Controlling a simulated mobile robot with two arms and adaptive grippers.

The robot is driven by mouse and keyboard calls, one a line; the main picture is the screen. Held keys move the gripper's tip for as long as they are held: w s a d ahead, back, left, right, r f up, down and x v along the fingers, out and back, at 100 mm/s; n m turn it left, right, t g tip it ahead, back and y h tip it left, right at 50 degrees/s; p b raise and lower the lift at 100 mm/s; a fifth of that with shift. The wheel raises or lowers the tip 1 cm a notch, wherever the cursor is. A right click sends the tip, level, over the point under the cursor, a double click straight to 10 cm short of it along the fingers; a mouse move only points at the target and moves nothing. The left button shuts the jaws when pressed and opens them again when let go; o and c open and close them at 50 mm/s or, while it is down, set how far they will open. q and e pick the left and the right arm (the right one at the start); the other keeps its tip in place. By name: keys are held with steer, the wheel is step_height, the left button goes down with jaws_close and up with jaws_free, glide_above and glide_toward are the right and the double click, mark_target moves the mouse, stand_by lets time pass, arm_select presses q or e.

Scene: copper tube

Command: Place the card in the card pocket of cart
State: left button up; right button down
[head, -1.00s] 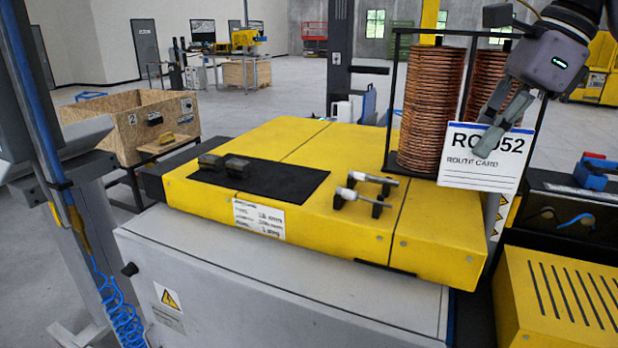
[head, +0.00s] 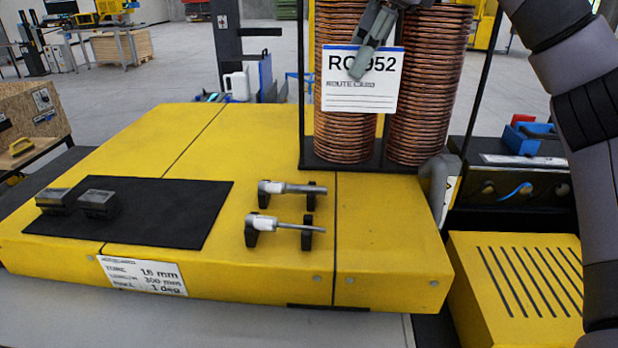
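The card hangs upright in front of two tall copper tube coils (head: 428,95), covering part of the left one. The coils stand on a black base (head: 385,166) with thin black uprights. I cannot make out a card pocket; the card may hide part of the frame. My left gripper is not in view.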

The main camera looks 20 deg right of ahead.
mark_target(355, 111)
step_height(355, 111, down, 7)
steer(key=shift+w+b, duration=0.1)
steer(key=shift+b, duration=0.85)
step_height(355, 111, down, 12)
steer(key=shift+w+f+p, duration=0.1)
steer(key=shift+w+p, duration=0.05)
steer(key=shift+p, duration=0.3)
steer(key=shift+f, duration=0.35)
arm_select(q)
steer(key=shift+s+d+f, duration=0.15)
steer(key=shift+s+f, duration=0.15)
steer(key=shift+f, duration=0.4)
